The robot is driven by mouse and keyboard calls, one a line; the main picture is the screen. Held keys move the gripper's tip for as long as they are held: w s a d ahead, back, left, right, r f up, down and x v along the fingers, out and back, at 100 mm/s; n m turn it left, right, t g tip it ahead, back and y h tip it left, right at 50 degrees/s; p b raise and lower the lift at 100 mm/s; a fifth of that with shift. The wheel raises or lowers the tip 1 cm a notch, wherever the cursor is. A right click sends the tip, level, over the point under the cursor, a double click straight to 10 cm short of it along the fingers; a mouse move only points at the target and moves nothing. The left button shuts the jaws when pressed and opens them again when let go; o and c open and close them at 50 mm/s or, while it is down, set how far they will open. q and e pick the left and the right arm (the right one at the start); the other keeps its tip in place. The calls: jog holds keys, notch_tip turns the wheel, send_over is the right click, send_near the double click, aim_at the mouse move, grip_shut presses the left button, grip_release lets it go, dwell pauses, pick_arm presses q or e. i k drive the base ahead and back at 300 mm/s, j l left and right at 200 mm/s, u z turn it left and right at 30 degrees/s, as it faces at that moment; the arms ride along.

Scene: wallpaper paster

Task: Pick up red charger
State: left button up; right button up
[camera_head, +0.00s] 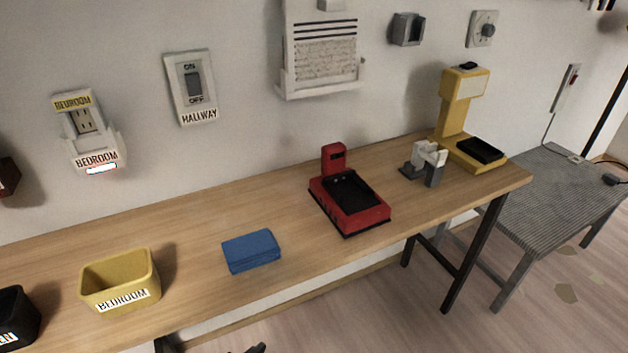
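The red charger (376,217) stands on the wooden table, right of the middle of the view. It has an upright red post at its back and a black recessed tray in its base. The recess looks empty. Nothing touches the charger, and it is fully visible. Neither of my grippers can be made out. A small dark shape (250,349) is cut off at the bottom edge, and I cannot tell what it is.
A blue block (251,251) lies left of the charger on the table (190,232). A yellow BEDROOM bin (120,281) stands farther left. A grey-white device (428,162) and a yellow charger (453,112) stand to the right. The wall is behind; bare tabletop surrounds the charger.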

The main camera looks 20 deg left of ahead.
aim_at(353, 207)
jog(key=i+l+u, duration=0.2)
jog(key=u, duration=0.2)
jog(key=i+l+u, duration=0.1)
jog(key=l+u, duration=0.35)
jog(key=i+l+u, duration=0.1)
jog(key=l+u, duration=0.7)
